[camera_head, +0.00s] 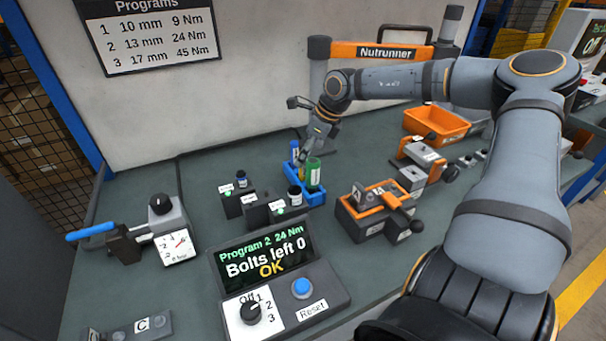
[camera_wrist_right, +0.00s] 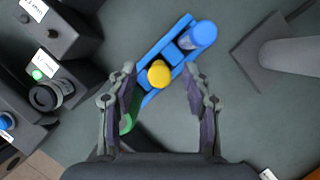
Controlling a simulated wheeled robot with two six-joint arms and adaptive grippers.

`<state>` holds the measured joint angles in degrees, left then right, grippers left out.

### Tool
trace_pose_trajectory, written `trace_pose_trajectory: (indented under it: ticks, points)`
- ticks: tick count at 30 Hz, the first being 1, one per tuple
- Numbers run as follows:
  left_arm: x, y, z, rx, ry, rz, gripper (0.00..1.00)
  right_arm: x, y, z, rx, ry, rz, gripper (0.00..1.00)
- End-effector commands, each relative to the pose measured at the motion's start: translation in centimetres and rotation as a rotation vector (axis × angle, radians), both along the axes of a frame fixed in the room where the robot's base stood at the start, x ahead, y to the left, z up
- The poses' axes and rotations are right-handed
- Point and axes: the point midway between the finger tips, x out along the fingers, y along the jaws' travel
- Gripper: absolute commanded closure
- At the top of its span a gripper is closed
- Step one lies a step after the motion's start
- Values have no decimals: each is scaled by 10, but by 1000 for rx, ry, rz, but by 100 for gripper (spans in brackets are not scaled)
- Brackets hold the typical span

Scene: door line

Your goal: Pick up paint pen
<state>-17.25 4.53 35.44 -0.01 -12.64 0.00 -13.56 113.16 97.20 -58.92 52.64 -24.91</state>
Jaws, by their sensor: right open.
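The paint pen appears to be the upright yellow-topped piece (camera_wrist_right: 159,73) in a blue holder (camera_wrist_right: 186,27) in the right wrist view. My right gripper (camera_wrist_right: 160,70) is open, with one finger on each side of the yellow top and a gap to both. In the head view, my right gripper (camera_head: 304,158) points down over the blue holder (camera_head: 317,198), and its fingers partly hide the pen. A blue cylinder (camera_wrist_right: 203,35) and a green bottle (camera_head: 313,173) stand in the same holder. My left gripper is not in view.
Dark labelled blocks (camera_head: 257,214) stand left of the holder. An orange-and-grey fixture (camera_head: 372,212) stands to its right, with an orange bin (camera_head: 437,124) behind. A control box (camera_head: 269,262) reading "OK" is in front.

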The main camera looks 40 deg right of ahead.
Motion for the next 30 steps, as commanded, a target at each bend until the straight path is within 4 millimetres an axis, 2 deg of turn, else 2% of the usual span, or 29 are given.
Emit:
trace_pose_trajectory:
  ticks: [4,12,23,30]
  points:
    - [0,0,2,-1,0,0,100,4,3,-14,-3,7,1,50]
    - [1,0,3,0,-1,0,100,6,4,-16,0,4,1,50]
    - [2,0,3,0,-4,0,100,6,4,-16,0,4,1,99]
    - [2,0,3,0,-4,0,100,6,4,-15,-1,4,0,100]
